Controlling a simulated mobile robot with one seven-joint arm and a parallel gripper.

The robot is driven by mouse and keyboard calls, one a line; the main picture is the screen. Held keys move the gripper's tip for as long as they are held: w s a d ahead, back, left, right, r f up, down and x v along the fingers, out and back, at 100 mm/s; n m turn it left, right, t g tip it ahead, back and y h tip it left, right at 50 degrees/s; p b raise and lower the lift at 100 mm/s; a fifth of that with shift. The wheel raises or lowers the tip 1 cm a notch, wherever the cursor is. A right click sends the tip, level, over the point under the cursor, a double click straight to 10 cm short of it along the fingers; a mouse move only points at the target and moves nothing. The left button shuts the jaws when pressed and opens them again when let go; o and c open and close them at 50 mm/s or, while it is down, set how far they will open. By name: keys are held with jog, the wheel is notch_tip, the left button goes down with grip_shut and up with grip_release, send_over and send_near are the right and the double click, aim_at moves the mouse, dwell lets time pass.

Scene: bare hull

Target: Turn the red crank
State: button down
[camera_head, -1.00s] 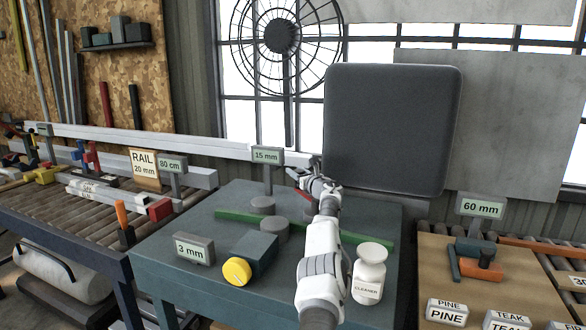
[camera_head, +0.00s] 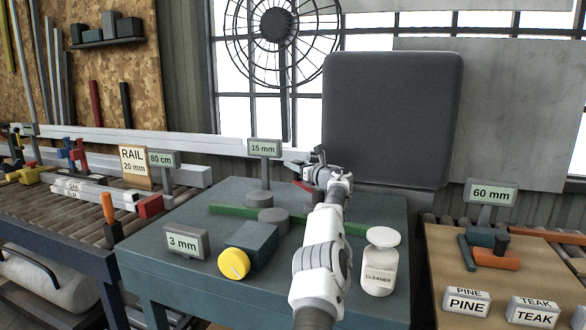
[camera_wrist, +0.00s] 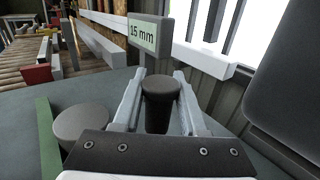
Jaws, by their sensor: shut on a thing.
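A small part of the red crank (camera_head: 303,186) shows at the back of the grey-green machine table (camera_head: 160,262), in the head view, beside my gripper (camera_head: 308,168). The arm hides most of the crank. In the wrist view a dark upright round knob (camera_wrist: 160,92) stands between the two fingers of my gripper (camera_wrist: 160,82). The fingers are closed on this knob, which looks like the crank's handle. The crank's red arm cannot be made out in the wrist view.
A white cleaner bottle (camera_head: 378,270) stands close right of my arm. A green bar (camera_head: 235,211), grey discs (camera_head: 272,221) and a block with a yellow knob (camera_head: 234,263) lie left. A 15 mm sign (camera_head: 264,148) and large dark panel (camera_head: 392,120) stand behind.

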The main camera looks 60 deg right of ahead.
jog(key=shift+w+a+f+y, duration=0.15)
jog(key=shift+w+a+y, duration=0.25)
jog(key=shift+w+a, duration=0.35)
jog(key=c, duration=0.9)
grip_release()
jog(key=shift+o, duration=1.3)
jog(key=shift+w+a+r, duration=0.1)
jog(key=shift+a+r, duration=0.15)
jog(key=shift+o, duration=0.9)
jog(key=shift+n, duration=0.3)
jog(key=shift+r, duration=0.1)
jog(key=shift+d, duration=0.1)
